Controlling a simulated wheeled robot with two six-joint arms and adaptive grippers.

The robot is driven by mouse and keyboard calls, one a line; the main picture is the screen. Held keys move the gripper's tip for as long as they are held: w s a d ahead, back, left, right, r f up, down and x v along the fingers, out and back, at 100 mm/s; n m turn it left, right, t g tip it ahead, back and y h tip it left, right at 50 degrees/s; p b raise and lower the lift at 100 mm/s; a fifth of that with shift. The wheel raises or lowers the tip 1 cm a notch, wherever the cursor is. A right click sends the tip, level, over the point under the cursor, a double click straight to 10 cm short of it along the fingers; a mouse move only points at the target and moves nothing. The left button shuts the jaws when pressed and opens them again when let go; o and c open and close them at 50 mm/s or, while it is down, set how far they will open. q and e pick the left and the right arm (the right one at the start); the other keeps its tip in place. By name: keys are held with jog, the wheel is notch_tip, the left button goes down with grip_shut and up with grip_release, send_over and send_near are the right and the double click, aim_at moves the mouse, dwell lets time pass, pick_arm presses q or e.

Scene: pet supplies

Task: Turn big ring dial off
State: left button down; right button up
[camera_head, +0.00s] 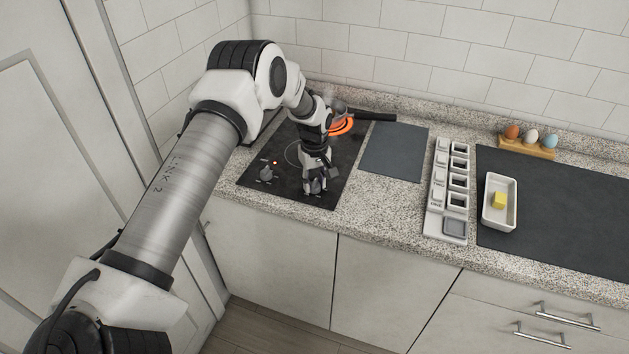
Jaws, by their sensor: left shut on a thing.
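The black cooktop (335,192) is set in the counter. A heating ring (344,126) glows orange at its back right, partly hidden by my left arm and a pan. A fainter, unlit ring outline (291,153) lies to its left. A grey dial (266,173) stands at the front left of the cooktop, with a small orange light near it. My left gripper (315,187) points down at the front right of the cooktop, shut on a dial there that its fingers mostly hide. I cannot read the dial's setting. My right gripper is not in view.
A pan handle (375,116) sticks out to the right behind the cooktop. A dark slate (394,150), a white rack of square cups (438,190), a white dish with butter (487,207), a dark mat (570,225) and an egg holder (527,148) stand to the right.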

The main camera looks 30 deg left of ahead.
aim_at(315, 182)
pick_arm(q)
jog(key=shift+s+f, duration=0.2)
dwell(0.3)
jog(key=c, duration=0.8)
grip_release()
jog(key=shift+o, duration=0.2)
jog(key=shift+w, duration=0.1)
jog(key=shift+r, duration=0.2)
jog(key=shift+w+r, duration=0.1)
jog(key=shift+r, duration=0.25)
notch_tip(315, 182, up, 11)
